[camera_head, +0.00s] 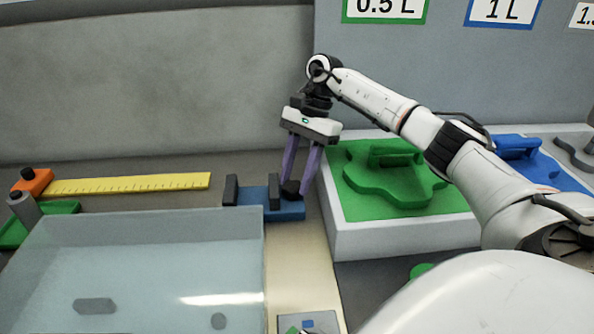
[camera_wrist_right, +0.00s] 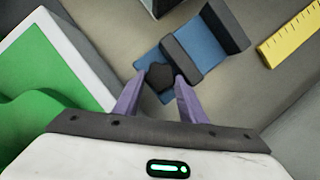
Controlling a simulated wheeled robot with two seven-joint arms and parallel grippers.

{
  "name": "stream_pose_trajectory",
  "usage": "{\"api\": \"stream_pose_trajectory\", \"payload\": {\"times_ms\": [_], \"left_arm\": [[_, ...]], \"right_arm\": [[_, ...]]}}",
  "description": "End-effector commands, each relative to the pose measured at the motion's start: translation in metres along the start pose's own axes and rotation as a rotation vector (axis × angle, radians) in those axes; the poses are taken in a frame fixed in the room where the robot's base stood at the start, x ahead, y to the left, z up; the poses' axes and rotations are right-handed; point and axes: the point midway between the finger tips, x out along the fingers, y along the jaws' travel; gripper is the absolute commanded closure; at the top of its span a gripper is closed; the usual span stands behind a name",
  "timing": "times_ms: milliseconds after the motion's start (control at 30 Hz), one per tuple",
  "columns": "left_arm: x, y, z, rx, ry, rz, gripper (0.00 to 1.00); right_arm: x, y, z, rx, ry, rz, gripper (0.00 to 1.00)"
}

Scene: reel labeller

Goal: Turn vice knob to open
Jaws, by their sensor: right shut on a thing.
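The vice (camera_head: 257,195) is blue with dark jaws and sits on the counter left of the green tray. In the right wrist view the vice (camera_wrist_right: 200,45) shows its two dark jaws apart with blue between them. Its black knob (camera_head: 291,188) is at the right end of the vice. My right gripper (camera_head: 291,187) points down with its purple fingers on either side of the knob, shut on it. In the right wrist view the knob (camera_wrist_right: 159,78) sits between the fingertips. My left gripper is not in view.
A white box with a green top (camera_head: 350,235) stands close to the right of the vice. A yellow ruler (camera_head: 130,184) with an orange end lies to the left. A clear bin (camera_head: 150,270) stands in front. A blue-topped box (camera_head: 545,165) is at the far right.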

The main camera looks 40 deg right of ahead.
Motion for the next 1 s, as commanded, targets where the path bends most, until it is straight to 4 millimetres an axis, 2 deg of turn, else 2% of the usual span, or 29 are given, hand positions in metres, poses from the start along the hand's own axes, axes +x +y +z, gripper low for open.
{"api": "stream_pose_trajectory", "payload": {"times_ms": [33, 400, 433, 533, 1000], "left_arm": [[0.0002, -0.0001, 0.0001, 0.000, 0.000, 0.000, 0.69], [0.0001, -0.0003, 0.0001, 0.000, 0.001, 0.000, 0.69], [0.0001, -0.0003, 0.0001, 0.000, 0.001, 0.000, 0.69], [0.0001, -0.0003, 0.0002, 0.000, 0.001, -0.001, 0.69], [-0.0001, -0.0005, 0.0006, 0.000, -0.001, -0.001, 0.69]], "right_arm": [[0.0051, 0.0009, 0.0060, -0.015, -0.012, 0.014, 0.85], [0.0060, 0.0016, 0.0058, -0.015, -0.012, 0.016, 0.85], [0.0061, 0.0017, 0.0058, -0.014, -0.012, 0.017, 0.61], [0.0061, 0.0014, 0.0059, -0.014, -0.012, 0.016, 0.44], [0.0025, 0.0000, 0.0027, -0.005, -0.007, 0.004, 0.44]]}}
